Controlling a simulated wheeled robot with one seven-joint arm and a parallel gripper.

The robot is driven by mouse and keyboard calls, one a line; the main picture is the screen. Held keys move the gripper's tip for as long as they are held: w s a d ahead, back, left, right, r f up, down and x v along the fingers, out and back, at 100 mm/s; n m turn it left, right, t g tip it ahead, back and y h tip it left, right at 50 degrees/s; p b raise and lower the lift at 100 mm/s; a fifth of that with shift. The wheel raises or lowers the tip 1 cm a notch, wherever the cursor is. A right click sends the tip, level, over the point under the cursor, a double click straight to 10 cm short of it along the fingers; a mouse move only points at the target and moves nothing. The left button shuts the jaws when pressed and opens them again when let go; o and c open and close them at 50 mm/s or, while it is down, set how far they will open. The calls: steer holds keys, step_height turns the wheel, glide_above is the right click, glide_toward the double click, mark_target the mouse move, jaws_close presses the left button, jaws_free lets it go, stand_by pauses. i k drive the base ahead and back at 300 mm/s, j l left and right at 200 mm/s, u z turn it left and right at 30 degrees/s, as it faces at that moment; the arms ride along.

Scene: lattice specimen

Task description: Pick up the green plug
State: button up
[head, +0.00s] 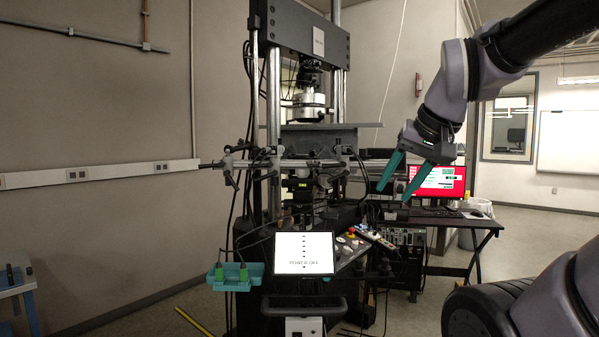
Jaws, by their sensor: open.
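A small teal tray (259,282) is mounted at the front left of the testing machine. Two small green pieces that look like plugs stand in it side by side, a left green plug (219,273) and a right green plug (243,273). Dark cables or stems show at their tops. I cannot tell which one is meant. My gripper (394,193) has two teal fingers spread apart, with nothing between them. It hangs in the upper right, well above and to the right of the tray, in front of the red monitor.
The tall black testing machine (300,35) stands in the middle, with horizontal bars and cables. A white sign (304,253) and a control panel (352,243) are right of the tray. A dark desk (460,222) holds a red-screened monitor (440,178). A blue-legged table (18,283) is far left.

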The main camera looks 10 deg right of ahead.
mark_target(219, 271)
steer(key=i+u, duration=0.25)
steer(key=u, duration=0.2)
steer(key=i+u, duration=0.25)
steer(key=u, duration=0.2)
